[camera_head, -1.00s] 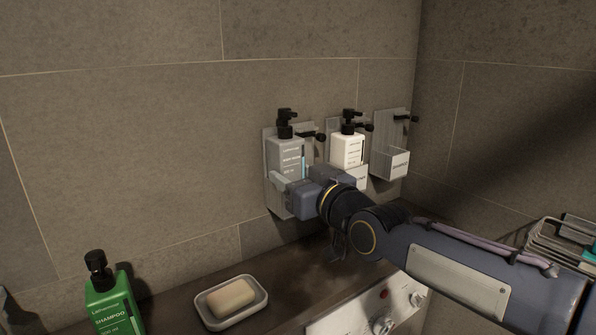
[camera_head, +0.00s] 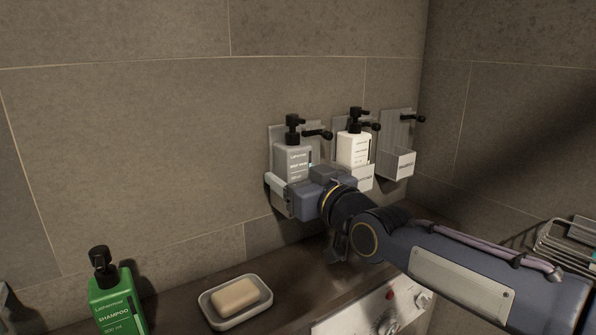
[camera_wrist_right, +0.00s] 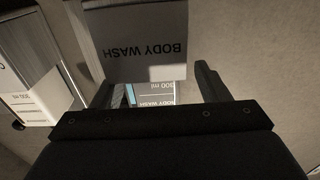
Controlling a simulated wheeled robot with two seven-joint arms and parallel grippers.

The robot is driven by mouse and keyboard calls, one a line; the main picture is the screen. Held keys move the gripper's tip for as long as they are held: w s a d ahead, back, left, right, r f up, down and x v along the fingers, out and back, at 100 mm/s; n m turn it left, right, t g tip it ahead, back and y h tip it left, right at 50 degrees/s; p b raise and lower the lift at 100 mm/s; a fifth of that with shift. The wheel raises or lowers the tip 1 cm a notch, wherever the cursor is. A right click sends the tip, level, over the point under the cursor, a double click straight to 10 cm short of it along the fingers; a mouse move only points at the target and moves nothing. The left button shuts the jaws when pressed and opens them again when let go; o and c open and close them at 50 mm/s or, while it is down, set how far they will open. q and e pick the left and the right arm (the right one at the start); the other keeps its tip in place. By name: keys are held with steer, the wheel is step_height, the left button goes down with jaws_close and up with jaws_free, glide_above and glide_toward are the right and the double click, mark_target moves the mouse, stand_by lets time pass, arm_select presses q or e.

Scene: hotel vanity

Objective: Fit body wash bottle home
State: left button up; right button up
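The grey body wash bottle (camera_head: 293,162), with a black pump, stands upright in the leftmost wall holder (camera_head: 276,140). My right gripper (camera_head: 291,187) is in front of this holder, at the bottle's lower part. In the right wrist view, the holder's front pocket (camera_wrist_right: 145,45) reads BODY WASH upside down. The bottle's label (camera_wrist_right: 152,95) shows just beyond its rim. The gripper's fingers (camera_wrist_right: 155,80) are spread, with gaps beside the bottle. The bottle's base is hidden by the pocket and gripper. My left gripper is not in view.
A white pump bottle (camera_head: 354,149) stands in the middle holder; the right holder (camera_head: 399,163) is empty. A green shampoo bottle (camera_head: 117,303) and a soap dish (camera_head: 262,306) are at the lower left. A metal rack (camera_head: 565,243) is at the right.

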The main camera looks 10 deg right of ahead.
steer(key=shift+w+d+f, duration=0.1)
steer(key=shift+f, duration=0.5)
steer(key=shift+w+d+f, duration=0.1)
steer(key=shift+f, duration=0.5)
steer(key=shift+s, duration=0.1)
steer(key=s+d+r+b, duration=0.2)
steer(key=s, duration=0.5)
steer(key=shift+s+d, duration=0.2)
steer(key=shift+s, duration=0.05)
steer(key=shift+r, duration=0.1)
